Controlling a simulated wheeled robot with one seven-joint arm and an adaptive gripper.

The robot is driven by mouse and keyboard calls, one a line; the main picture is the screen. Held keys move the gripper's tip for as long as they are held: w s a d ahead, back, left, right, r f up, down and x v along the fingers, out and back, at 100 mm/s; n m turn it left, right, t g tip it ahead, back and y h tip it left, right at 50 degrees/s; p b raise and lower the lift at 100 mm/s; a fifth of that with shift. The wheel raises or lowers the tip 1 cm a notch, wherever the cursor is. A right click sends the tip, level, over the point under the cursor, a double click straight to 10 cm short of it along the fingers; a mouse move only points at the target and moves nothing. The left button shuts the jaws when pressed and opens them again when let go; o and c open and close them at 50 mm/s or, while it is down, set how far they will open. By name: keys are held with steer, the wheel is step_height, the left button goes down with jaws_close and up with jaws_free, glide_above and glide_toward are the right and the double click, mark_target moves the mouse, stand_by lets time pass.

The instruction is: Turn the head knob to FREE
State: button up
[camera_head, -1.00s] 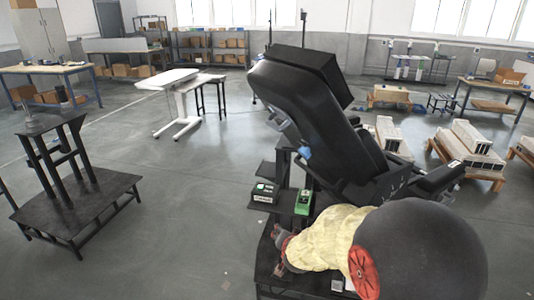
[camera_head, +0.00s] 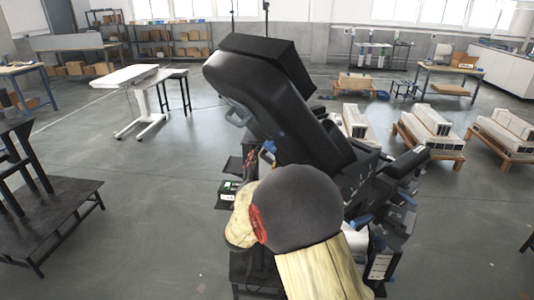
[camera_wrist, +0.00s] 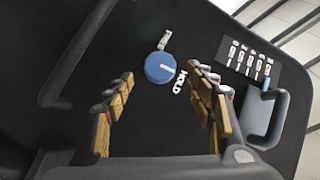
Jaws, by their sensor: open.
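In the wrist view a round blue knob (camera_wrist: 157,69) sits on a dark panel. Its white pointer line points right, towards the white HOLD label (camera_wrist: 180,81). A second small white label (camera_wrist: 165,38) stands above the knob, too small to read surely. My gripper (camera_wrist: 161,76) is open, with one padded finger to the left and one to the right. The knob shows between and just beyond the fingertips, with visible gaps on both sides and nothing gripped. In the head view the black reclined seat (camera_head: 270,95) stands ahead; my arm hides my gripper there.
A grey handle (camera_wrist: 265,115) stands right of my right finger, below a strip of numbered marks (camera_wrist: 248,61). A dark bar runs along the panel's left side. In the head view a black stand (camera_head: 50,215) is at left, and open floor lies between it and the seat.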

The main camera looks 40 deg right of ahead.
mark_target(268, 150)
steer(key=b+x, duration=0.1)
steer(key=x, duration=0.3)
steer(key=shift+w+d, duration=0.25)
steer(key=shift+d, duration=0.1)
steer(key=c, duration=0.4)
steer(key=c, duration=0.7)
steer(key=shift+c, duration=0.3)
